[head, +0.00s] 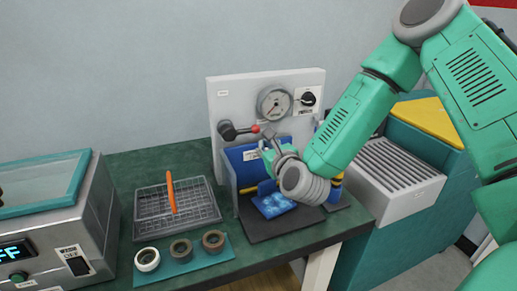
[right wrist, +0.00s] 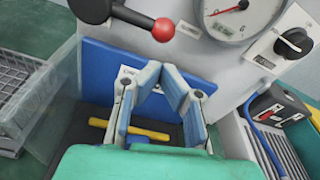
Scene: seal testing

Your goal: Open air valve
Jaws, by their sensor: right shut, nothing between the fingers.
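The air valve (head: 228,131) is a dark fitting on the upright grey panel (head: 222,92), with a lever ending in a red ball (head: 255,129). In the right wrist view the valve body (right wrist: 92,8) and the red ball (right wrist: 163,29) show at the top. My right gripper (head: 266,149) is shut and empty in front of the panel, just below the red ball in the picture. In the right wrist view its fingers (right wrist: 162,75) meet at the tips, apart from the ball. My left gripper is not in view.
A pressure gauge (head: 274,103) and a black knob (head: 308,99) are on the panel. A wire basket (head: 150,211) with an orange tool (head: 171,190) and several rings on a teal mat (head: 177,268) lie left. A ribbed grey box (head: 402,205) stands right.

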